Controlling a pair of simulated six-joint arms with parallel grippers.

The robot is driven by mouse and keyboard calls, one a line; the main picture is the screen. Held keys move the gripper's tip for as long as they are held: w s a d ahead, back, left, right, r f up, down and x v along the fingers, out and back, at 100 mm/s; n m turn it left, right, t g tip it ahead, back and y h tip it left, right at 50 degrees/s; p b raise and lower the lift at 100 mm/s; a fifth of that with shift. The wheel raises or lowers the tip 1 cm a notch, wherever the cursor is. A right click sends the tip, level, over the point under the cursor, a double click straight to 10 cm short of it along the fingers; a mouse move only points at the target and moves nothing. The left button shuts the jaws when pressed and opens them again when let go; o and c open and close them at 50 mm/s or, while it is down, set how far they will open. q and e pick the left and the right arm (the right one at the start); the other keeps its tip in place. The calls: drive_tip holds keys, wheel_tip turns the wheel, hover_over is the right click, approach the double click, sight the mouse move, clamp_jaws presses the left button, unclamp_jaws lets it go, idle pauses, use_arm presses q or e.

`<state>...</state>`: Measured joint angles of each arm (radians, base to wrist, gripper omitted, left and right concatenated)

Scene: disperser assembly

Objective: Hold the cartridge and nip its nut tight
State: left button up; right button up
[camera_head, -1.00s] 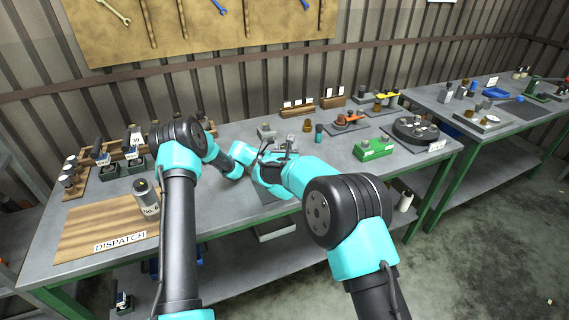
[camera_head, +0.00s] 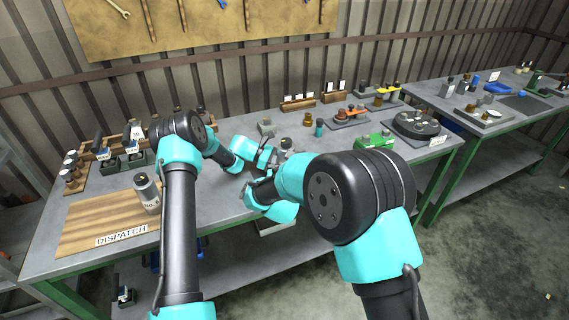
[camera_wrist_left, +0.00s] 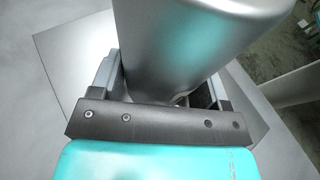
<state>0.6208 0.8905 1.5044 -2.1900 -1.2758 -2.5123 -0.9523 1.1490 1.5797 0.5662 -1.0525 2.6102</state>
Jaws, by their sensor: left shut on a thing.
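In the left wrist view a smooth silver cylinder, the cartridge (camera_wrist_left: 190,40), stands between the fingers of my left gripper (camera_wrist_left: 163,85), which is shut on it. In the head view my left gripper (camera_head: 278,156) is over the middle of the bench, and only a small grey part of the cartridge (camera_head: 287,143) shows by it. My right gripper (camera_head: 248,190) is nearer the bench's front edge, mostly hidden by its own wrist; its fingers cannot be made out. The nut cannot be made out in either view.
A green block (camera_head: 374,141) and a round dark carousel (camera_head: 416,124) stand at the right. Small holders line the back. The bench between board and left arm is partly clear.

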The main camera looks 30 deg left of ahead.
use_arm(q)
drive_tip(key=o, duration=1.3)
drive_tip(key=v, duration=1.2)
